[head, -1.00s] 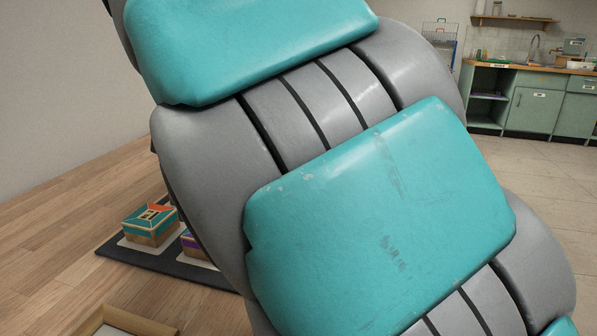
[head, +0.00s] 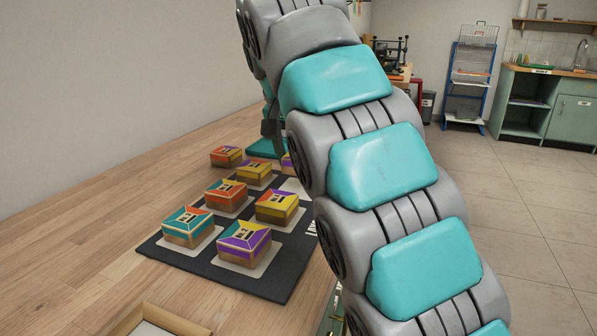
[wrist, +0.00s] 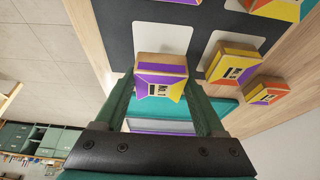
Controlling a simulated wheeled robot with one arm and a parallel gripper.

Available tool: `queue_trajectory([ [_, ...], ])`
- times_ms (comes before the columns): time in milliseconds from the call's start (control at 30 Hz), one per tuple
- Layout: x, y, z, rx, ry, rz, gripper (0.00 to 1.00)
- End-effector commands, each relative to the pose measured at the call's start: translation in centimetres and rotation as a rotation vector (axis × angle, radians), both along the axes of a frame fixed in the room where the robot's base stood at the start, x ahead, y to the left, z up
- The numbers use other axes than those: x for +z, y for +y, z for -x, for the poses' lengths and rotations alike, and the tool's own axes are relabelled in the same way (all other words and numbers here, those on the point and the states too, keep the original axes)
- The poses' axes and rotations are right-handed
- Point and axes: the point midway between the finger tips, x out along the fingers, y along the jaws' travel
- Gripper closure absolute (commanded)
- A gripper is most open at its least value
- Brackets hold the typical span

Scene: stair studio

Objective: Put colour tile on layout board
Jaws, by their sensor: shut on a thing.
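My gripper (wrist: 163,88) shows in the wrist view with two green fingers, shut on the sides of a colour tile (wrist: 161,74), a small block with a purple and yellow top. The tile's edge overlaps an empty white square in the picture; I cannot tell whether it touches the board. The dark layout board (wrist: 118,22) lies beyond it. In the head view the layout board (head: 166,252) carries several colour tiles on white squares. A sliver of a tile (head: 287,163) shows beside my arm, near an empty white square (head: 297,187). My arm hides most of my gripper there.
An orange and purple tile (head: 226,156) stands on the wooden table at the board's far end, near a teal flat surface (head: 262,148). A wooden-framed tray (head: 160,318) is at the bottom edge. Bare wood (head: 100,215) lies left of the board.

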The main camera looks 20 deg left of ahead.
Motion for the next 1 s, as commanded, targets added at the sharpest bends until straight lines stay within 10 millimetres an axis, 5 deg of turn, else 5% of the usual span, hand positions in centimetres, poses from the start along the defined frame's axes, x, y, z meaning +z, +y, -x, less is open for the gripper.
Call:
queue_trajectory([
  [500,-3.3,0.0,0.0,-0.001,0.002,0.0,0.94],
  [967,-3.9,0.0,0.0,-0.001,0.0,0.0,0.94],
  [1000,-3.8,0.0,0.0,-0.001,0.0,0.0,0.25],
])
